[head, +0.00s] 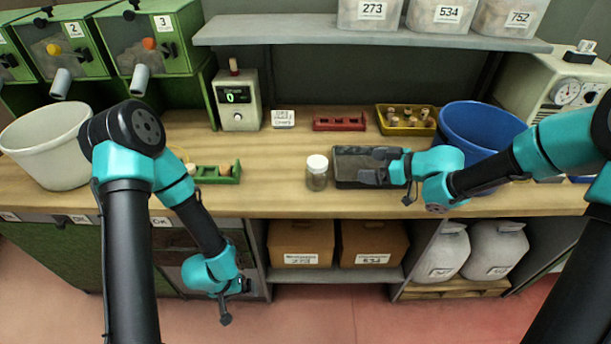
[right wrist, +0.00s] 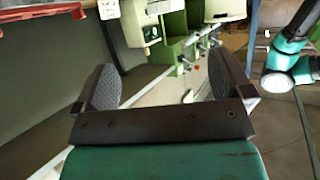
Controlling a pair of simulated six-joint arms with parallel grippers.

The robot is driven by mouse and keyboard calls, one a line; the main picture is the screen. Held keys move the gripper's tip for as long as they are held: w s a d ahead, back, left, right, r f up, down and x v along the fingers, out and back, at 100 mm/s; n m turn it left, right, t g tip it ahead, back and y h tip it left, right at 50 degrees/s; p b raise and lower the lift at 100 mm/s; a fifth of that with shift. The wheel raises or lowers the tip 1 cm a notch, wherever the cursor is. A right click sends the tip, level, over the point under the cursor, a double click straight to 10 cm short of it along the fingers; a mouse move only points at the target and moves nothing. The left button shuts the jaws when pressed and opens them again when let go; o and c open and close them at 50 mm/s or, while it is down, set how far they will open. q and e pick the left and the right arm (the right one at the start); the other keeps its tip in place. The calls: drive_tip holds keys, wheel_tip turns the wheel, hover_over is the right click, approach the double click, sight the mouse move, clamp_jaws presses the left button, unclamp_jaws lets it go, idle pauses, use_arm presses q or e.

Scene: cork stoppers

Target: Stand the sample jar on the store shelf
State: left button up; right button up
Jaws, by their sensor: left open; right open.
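The sample jar (head: 317,178), clear with a white lid and brownish contents, stands upright on the wooden bench near its front edge. My right gripper (head: 372,166) is open, to the right of the jar and apart from it, in front of a dark tray. In the right wrist view its two padded fingers (right wrist: 165,85) are spread with nothing between them. My left gripper (head: 232,302) is open and empty, hanging low in front of the bench at the left. A grey shelf (head: 290,29) runs above the back of the bench.
Labelled tubs (head: 440,14) fill the right of the upper shelf; its left part is bare. The dark tray (head: 350,155), a blue bucket (head: 475,122), a yellow tray of corks (head: 384,125), a red rack (head: 339,123) and a green rack (head: 217,180) stand on the bench.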

sight(320, 162)
drive_tip(key=shift+a+r+n, duration=0.3)
drive_tip(key=shift+a, duration=0.05)
drive_tip(key=x, duration=1.2)
drive_tip(key=shift+a, duration=0.1)
drive_tip(key=shift+x, duration=2.6)
drive_tip(key=shift+r, duration=0.1)
drive_tip(key=shift+s, duration=0.1)
drive_tip(key=shift+c, duration=0.2)
drive_tip(key=c, duration=1.4)
